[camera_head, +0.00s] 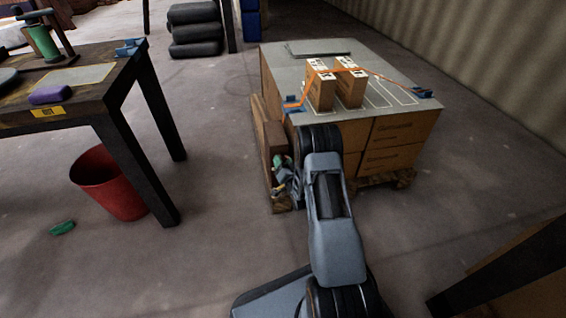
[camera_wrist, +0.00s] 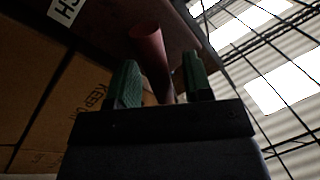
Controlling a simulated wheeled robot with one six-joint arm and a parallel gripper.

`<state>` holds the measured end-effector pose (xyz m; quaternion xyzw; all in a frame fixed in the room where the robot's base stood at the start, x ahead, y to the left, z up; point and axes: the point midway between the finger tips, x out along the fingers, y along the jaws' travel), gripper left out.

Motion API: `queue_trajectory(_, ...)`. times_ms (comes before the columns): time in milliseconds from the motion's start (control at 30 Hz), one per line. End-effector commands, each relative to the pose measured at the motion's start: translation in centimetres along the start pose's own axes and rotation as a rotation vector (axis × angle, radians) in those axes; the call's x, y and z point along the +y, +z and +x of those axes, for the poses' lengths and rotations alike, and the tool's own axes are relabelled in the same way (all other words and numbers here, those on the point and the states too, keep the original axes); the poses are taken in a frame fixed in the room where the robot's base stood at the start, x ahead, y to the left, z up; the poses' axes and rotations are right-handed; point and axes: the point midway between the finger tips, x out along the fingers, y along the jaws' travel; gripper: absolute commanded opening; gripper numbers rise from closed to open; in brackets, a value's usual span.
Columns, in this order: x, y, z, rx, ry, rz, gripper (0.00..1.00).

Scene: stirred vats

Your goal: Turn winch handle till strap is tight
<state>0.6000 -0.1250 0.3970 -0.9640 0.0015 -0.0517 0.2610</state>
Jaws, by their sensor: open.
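An orange strap (camera_head: 385,77) runs over two small cartons (camera_head: 350,88) on the grey top of the box stack, between two blue end fittings (camera_head: 292,104). I cannot tell how tight it is. A reddish round handle (camera_wrist: 149,48) hangs from a dark panel (camera_wrist: 105,18) in the wrist view, beside a label ending in "CH". My gripper (camera_wrist: 161,82) is open, with green pads to the left and right of the handle; contact is not clear. In the head view my gripper (camera_head: 281,162) is low beside the stack's wooden side board (camera_head: 262,140); the handle is not visible there.
Large cartons (camera_head: 395,145) on a wooden pallet (camera_head: 400,179) stand right of my arm. A workbench (camera_head: 95,100) with a purple object (camera_head: 50,94) is at left, with a red bin (camera_head: 108,183) under it. A green item (camera_head: 62,228) lies on the floor. Floor between bench and stack is clear.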

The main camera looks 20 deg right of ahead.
Motion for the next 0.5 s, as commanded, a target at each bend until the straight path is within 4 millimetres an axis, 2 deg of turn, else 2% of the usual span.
queue_trajectory(133, 0.0, -0.1, -0.5, 0.0, 0.002, 0.0, 0.46)
queue_trajectory(267, 0.0, -0.1, -2.1, -0.003, 0.005, 0.001, 0.46)
queue_trajectory(500, 0.0, -0.2, -7.1, -0.004, 0.006, 0.001, 0.46)
